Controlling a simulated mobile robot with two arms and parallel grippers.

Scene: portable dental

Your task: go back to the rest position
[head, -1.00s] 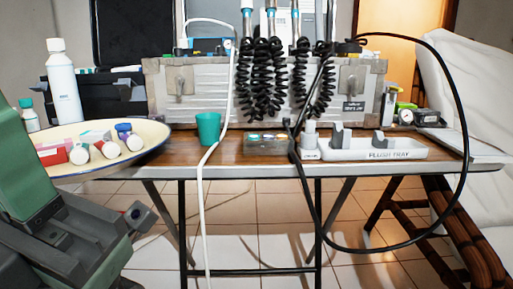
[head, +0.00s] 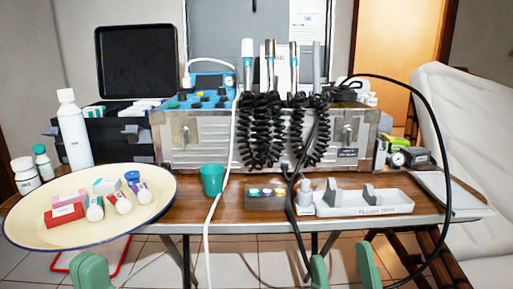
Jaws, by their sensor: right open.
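A green part of my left gripper (head: 91,272) shows at the bottom left of the head view, below the table edge. Most of it is cut off by the frame, so its opening cannot be told. My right gripper (head: 343,268) shows at the bottom right of centre as two green fingers with a clear gap between them. It is open and nothing shows between the fingers. Both grippers are low, in front of the table (head: 440,207).
A cream plate (head: 150,215) with small tubes and boxes stands at the table's left, near a white bottle (head: 74,130). A teal cup (head: 212,180), a flush tray (head: 365,207) and a metal case (head: 200,140) are on the table. A black cable (head: 447,140) loops at right.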

